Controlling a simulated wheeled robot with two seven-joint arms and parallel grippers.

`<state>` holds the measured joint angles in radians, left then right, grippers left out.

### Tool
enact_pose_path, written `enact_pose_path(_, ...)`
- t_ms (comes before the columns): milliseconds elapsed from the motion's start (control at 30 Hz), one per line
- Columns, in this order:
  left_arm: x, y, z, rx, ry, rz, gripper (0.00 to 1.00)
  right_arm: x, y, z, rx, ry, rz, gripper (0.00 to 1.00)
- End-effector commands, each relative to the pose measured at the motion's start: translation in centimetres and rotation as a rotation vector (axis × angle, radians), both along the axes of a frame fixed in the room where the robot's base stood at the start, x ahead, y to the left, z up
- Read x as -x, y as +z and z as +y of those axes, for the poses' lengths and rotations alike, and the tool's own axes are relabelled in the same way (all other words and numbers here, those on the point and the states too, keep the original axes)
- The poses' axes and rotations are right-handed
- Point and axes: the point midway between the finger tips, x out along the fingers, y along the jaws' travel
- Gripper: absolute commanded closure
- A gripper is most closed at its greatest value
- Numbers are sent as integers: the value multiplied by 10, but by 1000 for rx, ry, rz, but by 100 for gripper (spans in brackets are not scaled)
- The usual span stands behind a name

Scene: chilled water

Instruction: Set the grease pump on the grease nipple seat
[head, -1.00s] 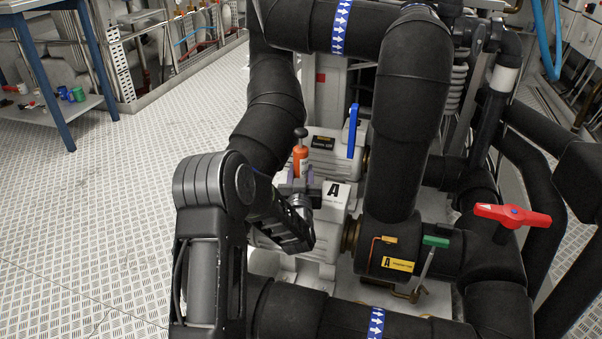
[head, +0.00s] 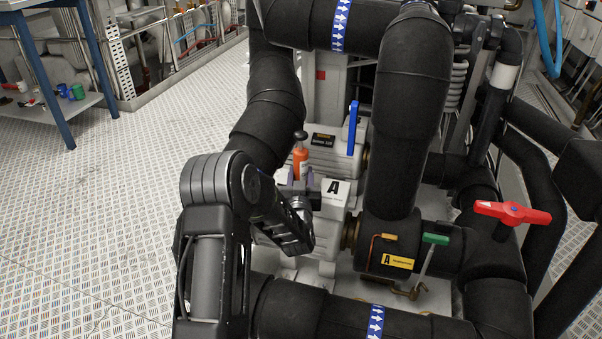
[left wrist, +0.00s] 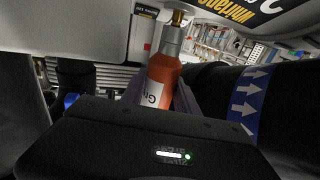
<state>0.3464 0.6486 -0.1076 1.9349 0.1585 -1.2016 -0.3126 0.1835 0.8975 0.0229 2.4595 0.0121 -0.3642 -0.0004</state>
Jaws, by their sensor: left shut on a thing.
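The grease pump (head: 301,163) is an orange cylinder with a dark knob on top. It stands about upright over the grey machine housing. My left gripper (head: 301,186) is shut around its body. In the left wrist view the pump (left wrist: 160,85) shows orange with a white label and a silver nozzle end, between the fingers of my left gripper (left wrist: 160,100). The nozzle end meets or nearly meets a small brass fitting, the grease nipple seat (left wrist: 178,17); I cannot tell if they touch.
Thick black pipes (head: 398,130) rise close to the right and left. A red valve handle (head: 512,213) is further right. Open floor lies left.

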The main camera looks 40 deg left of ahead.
Motion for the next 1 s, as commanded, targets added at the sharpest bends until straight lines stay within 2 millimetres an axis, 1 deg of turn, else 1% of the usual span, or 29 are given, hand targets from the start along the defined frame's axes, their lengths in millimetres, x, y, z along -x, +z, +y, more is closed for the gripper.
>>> enact_pose_path(567,0,-13,0,-2,0,-2,100,0,0,0,0,0,0,64)
enact_pose_path(600,0,-13,0,-2,0,-2,60,0,0,0,0,0,0,64)
enact_pose_path(867,0,-13,0,-1,0,-1,39,0,0,0,0,0,0,64)
enact_pose_path(1000,0,-14,0,0,0,0,38,0,0,0,0,0,0,64)
